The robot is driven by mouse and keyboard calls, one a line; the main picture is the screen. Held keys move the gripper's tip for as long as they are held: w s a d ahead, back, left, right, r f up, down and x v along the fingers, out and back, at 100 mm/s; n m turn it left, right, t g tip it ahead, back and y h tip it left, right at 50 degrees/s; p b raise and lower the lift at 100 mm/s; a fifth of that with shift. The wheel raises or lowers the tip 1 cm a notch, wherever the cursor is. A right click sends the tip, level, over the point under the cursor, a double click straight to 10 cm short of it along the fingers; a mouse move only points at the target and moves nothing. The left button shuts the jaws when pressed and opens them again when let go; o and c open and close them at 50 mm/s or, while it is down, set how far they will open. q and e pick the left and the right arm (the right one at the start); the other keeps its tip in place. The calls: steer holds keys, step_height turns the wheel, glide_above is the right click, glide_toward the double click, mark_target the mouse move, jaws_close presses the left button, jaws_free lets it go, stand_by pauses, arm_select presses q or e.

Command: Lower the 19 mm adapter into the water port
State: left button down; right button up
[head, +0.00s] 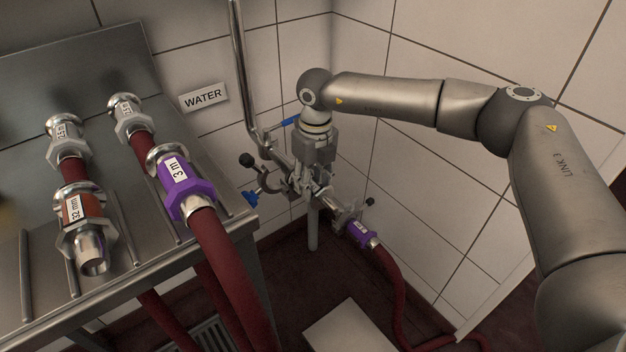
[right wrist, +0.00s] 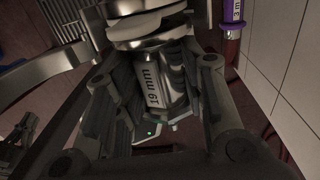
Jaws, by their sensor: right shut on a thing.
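My right gripper (head: 314,182) points down in the corner among the pipe fittings, below and right of the WATER sign (head: 203,97). In the right wrist view its fingers (right wrist: 160,125) are shut on the steel 19 mm adapter (right wrist: 165,80), whose label shows between them. The water port's fittings (head: 280,185) are close around the fingertips in the head view. The gripper hides much of them, so I cannot tell whether the adapter touches the port. Round steel flanges (right wrist: 135,22) show at the adapter's upper end. My left gripper is not in view.
A steel rack (head: 135,250) at left holds an orange-banded 32 mm adapter (head: 82,222) and hoses, one with a purple 3 m collar (head: 175,182). A purple-collared hose (head: 360,234) runs from the fittings to the floor. A vertical steel pipe (head: 240,60) and tiled walls are close by.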

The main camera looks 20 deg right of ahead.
mark_target(315, 181)
steer(key=shift+f, duration=0.15)
stand_by(0.4)
steer(key=o, duration=1.3)
steer(key=shift+o, duration=0.2)
step_height(315, 181, up, 12)
steer(key=shift+w+d, duration=0.15)
steer(key=shift+d, duration=0.05)
